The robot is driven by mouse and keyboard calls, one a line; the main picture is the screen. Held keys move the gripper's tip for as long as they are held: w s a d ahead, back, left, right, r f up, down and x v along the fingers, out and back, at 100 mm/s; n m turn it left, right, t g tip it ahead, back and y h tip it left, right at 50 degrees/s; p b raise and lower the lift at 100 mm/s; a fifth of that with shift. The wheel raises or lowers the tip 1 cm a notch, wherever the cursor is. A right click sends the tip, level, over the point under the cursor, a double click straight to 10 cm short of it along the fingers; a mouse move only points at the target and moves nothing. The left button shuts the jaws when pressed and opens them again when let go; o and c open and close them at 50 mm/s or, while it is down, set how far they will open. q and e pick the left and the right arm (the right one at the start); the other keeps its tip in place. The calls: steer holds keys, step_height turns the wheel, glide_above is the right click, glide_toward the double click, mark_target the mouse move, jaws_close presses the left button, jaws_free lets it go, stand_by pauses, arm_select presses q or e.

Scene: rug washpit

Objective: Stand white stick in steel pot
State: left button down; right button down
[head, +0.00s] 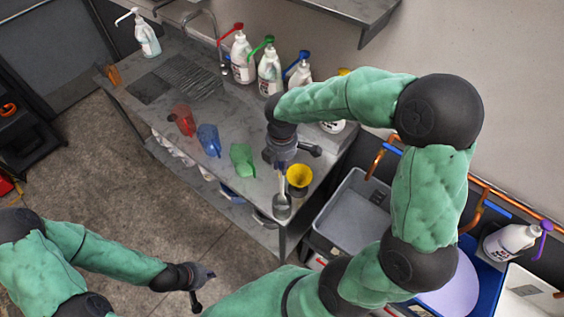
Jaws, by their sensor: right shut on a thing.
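A steel pot (282,208) stands near the front right corner of the steel counter. A thin white stick (282,184) stands above it, roughly upright. My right gripper (282,168) is shut on the upper part of the stick and hides its top. The stick's lower end reaches the pot's mouth; I cannot tell whether it touches the bottom. My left gripper (200,291) is low at the bottom of the view, away from the counter, over the floor. Its jaws are too small and dark to read.
A yellow funnel (299,177) stands close to the pot's right. Pump bottles (269,72) line the wall. A grey bin (352,216) is right of the counter.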

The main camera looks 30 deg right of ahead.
steer(key=shift+f+b, duration=1)
steer(key=shift+f, duration=0.6)
steer(key=c, duration=1)
jaws_free()
steer(key=shift+c, duration=0.2)
steer(key=shift+r, duration=0.15)
step_height(320, 180, up, 12)
steer(key=shift+f, duration=0.15)
